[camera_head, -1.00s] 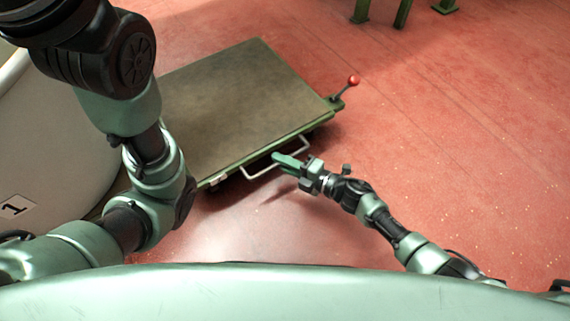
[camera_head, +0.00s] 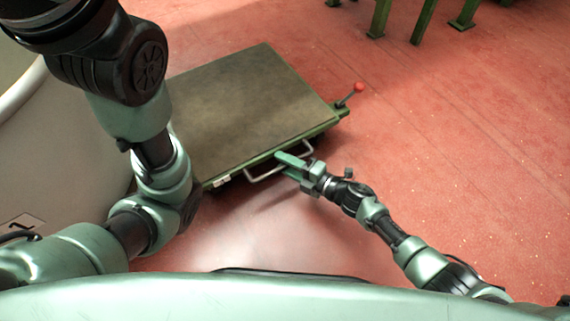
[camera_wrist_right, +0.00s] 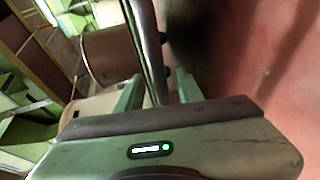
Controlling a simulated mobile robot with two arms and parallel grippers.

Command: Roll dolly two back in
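A low dolly (camera_head: 240,100) with a worn brown top and green frame stands on the red floor at the picture's middle; its number cannot be read. A silver bar handle (camera_head: 266,174) sticks out from its near edge. My right gripper (camera_head: 290,161) is at this handle. In the right wrist view the handle bar (camera_wrist_right: 148,45) runs between the two fingers (camera_wrist_right: 158,85), which look closed around it; a narrow gap seems to show beside the bar. My left arm comes in at the left; its gripper is out of the picture.
A lever with a red knob (camera_head: 359,88) stands at the dolly's right corner. A large white round container (camera_head: 70,150) with a number label stands close at the left. Green legs (camera_head: 380,18) stand at the top right. The red floor (camera_head: 450,140) on the right is clear.

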